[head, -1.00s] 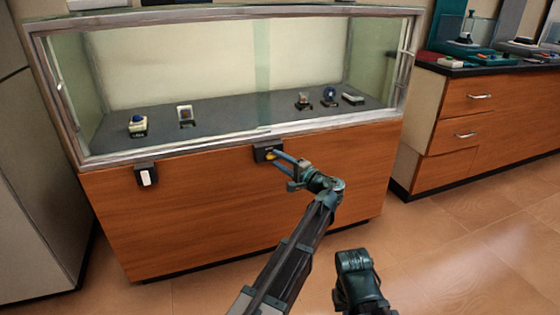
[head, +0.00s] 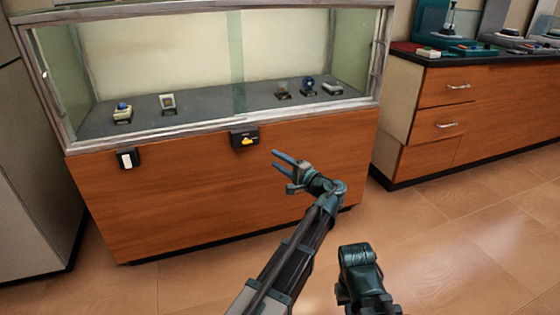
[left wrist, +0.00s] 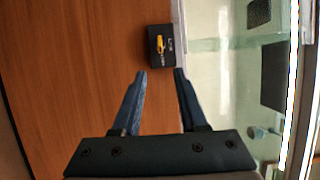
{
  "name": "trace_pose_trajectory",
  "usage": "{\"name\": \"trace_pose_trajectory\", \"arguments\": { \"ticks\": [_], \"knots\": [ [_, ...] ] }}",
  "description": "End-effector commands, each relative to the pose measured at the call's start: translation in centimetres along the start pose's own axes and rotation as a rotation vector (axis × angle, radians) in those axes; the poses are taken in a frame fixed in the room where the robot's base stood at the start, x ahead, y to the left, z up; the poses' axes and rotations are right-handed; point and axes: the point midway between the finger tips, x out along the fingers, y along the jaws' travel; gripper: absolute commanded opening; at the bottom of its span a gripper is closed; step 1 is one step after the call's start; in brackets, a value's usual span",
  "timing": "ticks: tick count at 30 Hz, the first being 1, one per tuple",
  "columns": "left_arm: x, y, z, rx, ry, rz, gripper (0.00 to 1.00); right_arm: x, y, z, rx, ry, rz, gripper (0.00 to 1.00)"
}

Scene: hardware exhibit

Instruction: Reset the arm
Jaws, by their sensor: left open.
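My left gripper (head: 281,163) is open and empty in front of the wooden front of a glass display case (head: 200,205). In the left wrist view its two blue fingers (left wrist: 160,75) are spread apart with nothing between them. A small black box with a yellow part (head: 245,139) is fixed on the case front, just below the glass, up and left of the fingers. It also shows in the left wrist view (left wrist: 159,46), beyond the fingertips and apart from them. My right arm shows at the bottom of the head view, but its gripper fingers are not visible.
A second black box with a white part (head: 126,159) is on the case front at left. Several small exhibits sit inside the glass. A wooden drawer counter (head: 480,120) stands at right. The tiled floor (head: 440,240) between is clear.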

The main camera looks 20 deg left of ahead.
Motion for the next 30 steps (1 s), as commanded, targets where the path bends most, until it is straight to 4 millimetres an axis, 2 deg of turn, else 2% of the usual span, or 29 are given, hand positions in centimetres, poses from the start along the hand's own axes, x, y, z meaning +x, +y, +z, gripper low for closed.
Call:
{"name": "trace_pose_trajectory", "arguments": {
  "ticks": [2, 5, 8, 11, 15, 18, 24, 30],
  "knots": [
    [0.1, 0.2, 0.3, -0.004, -0.004, 0.01, 0.42, 0.0, 0.0, 0.0, 0.0, 0.0, 0.0, 0.0],
    [0.3, 1.9, 2.1, -0.03, -0.028, 0.083, 0.42, 0.0, 0.0, 0.0, 0.0, 0.0, 0.0, 0.0],
    [0.3, 5.4, 5.7, -0.087, -0.081, 0.243, 0.42, 0.0, 0.0, 0.0, 0.0, 0.0, 0.0, 0.0],
    [-0.8, 10.0, 9.7, -0.162, -0.15, 0.457, 0.42, 0.0, 0.0, 0.0, 0.0, 0.0, 0.0, 0.0],
    [-4.2, 15.7, 14.2, -0.268, -0.24, 0.764, 0.42, 0.0, 0.0, 0.0, 0.0, 0.0, 0.0, 0.0],
    [-7.3, 18.6, 16.2, -0.334, -0.29, 0.959, 0.42, 0.0, 0.0, 0.0, 0.0, 0.0, 0.0, 0.0],
    [-12.8, 21.4, 18.2, -0.427, -0.349, 1.245, 0.42, 0.0, 0.0, 0.0, 0.0, 0.0, 0.0, 0.0],
    [-17.5, 22.2, 19.4, -0.5, -0.382, 1.47, 0.42, 0.0, 0.0, 0.0, 0.0, 0.0, 0.0, 0.0]
  ]
}}
